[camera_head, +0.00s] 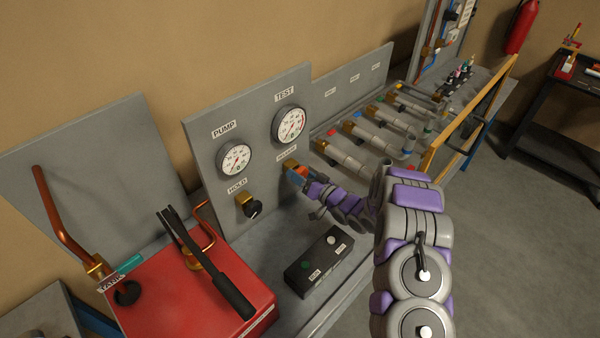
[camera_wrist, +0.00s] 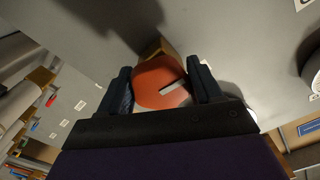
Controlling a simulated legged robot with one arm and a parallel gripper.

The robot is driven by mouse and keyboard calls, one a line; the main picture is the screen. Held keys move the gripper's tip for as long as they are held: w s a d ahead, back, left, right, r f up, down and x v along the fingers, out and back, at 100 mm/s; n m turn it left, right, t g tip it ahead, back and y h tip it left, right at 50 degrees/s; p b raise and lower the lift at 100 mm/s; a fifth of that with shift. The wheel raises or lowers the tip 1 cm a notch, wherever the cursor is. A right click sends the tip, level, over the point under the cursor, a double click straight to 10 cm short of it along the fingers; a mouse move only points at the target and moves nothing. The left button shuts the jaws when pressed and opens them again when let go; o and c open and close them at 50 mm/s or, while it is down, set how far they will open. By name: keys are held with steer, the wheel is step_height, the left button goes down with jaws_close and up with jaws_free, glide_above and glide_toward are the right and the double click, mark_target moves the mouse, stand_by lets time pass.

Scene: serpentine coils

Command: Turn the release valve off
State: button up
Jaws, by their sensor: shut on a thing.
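The release valve has an orange-red knob (camera_wrist: 155,78) with a pale pointer mark, on a brass body (camera_wrist: 157,47) fixed to the grey panel. In the wrist view my gripper (camera_wrist: 160,90) has its two dark fingers on either side of the knob, shut on it. In the head view my gripper (camera_head: 297,173) is at the panel below the TEST gauge, and only a little of the orange knob (camera_head: 303,172) shows. The small label above the valve is too blurred to read surely.
The PUMP gauge (camera_head: 235,159) and TEST gauge (camera_head: 289,124) are on the panel. A black HOLD knob (camera_head: 254,209) is to the left. A red tank (camera_head: 180,295) with a black lever stands at the left.

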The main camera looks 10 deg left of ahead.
stand_by(0.3)
steer(key=shift+r+m+p, duration=0.1)
steer(key=shift+m+p, duration=0.5)
steer(key=shift+p, duration=0.1)
steer(key=shift+w+d+m+p, duration=0.1)
steer(key=shift+m+p, duration=0.65)
steer(key=shift+m, duration=0.25)
steer(key=shift+r, duration=0.2)
steer(key=shift+w+d+m+p, duration=0.1)
steer(key=shift+m+p, duration=0.8)
steer(key=shift+m, duration=0.8)
steer(key=shift+f, duration=0.1)
steer(key=shift+f+m+p, duration=0.1)
steer(key=shift+m+p, duration=0.75)
steer(key=shift+m, duration=0.65)
